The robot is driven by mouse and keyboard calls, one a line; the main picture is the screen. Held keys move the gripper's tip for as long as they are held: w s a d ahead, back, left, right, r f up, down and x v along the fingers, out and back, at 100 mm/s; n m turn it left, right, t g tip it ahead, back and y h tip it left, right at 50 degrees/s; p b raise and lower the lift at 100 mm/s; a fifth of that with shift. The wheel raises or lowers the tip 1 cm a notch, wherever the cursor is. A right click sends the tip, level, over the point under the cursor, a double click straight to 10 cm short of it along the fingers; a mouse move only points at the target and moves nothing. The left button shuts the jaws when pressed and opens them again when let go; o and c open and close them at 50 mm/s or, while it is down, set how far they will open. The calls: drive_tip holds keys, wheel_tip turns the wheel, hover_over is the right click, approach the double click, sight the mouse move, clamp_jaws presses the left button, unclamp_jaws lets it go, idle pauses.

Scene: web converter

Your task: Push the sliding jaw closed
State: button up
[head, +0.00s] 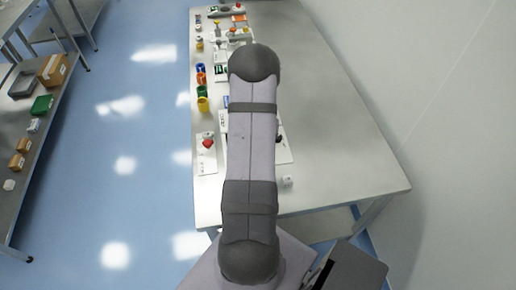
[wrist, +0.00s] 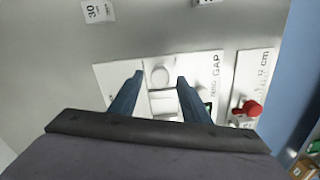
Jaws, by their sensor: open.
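In the wrist view, a white plate marked "GAP" and "ZERO" (wrist: 205,66) lies under my gripper (wrist: 160,78). My two blue fingers are apart, with nothing gripped between them. Between the fingers I see a pale round piece (wrist: 160,75) and a white block (wrist: 162,104) on the plate. I cannot tell for sure which piece is the sliding jaw, or how wide its gap is. The fingers and my wrist hide part of the plate. In the head view my arm covers most of this plate, and my gripper is hidden there.
Beside it is a white panel with a cm scale and a red knob (wrist: 252,108), also in the head view (head: 208,144). Coloured cups (head: 202,104) stand along the table's left edge. A small white block (head: 288,181) sits near the front. The table's right side (head: 340,130) is clear.

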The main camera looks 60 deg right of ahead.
drive_tip(key=shift+f, duration=0.4)
clamp_jaws()
drive_tip(key=shift+w+d+f+b, duration=0.1)
drive_tip(key=shift+w+d+b, duration=0.25)
drive_tip(key=shift+w+d, duration=0.05)
drive_tip(key=w+d+b, duration=0.2)
drive_tip(key=w+d, duration=0.1)
drive_tip(key=shift+r, duration=0.25)
drive_tip(key=shift+d, duration=0.1)
